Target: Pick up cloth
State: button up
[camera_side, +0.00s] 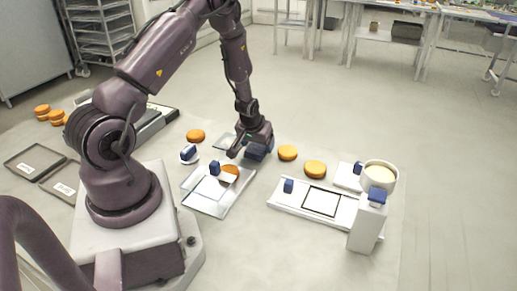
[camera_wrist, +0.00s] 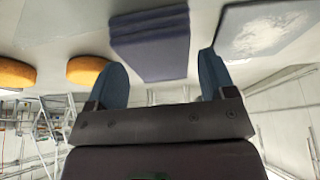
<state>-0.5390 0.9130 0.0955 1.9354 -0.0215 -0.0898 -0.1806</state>
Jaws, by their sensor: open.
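The cloth (camera_side: 257,155) is a dark blue folded pad lying on the table under my gripper in the side view. In the wrist view the cloth (camera_wrist: 150,45) shows as stacked blue folds just beyond the gap between my fingertips. My gripper (camera_side: 247,150) points down at it, with fingers apart. In the wrist view the two blue-grey fingers of my gripper (camera_wrist: 163,72) stand wide apart with nothing gripped between them. Whether the fingers touch the cloth cannot be told.
A flat grey plate (camera_wrist: 270,32) lies beside the cloth. Orange rounds (camera_side: 287,153) (camera_side: 315,169) lie to the right.

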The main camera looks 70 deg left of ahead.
jog(key=shift+w+a+f, duration=0.15)
jog(key=shift+f, duration=0.35)
jog(key=shift+f, duration=0.15)
jog(key=shift+c, duration=0.2)
jog(key=c, duration=0.6)
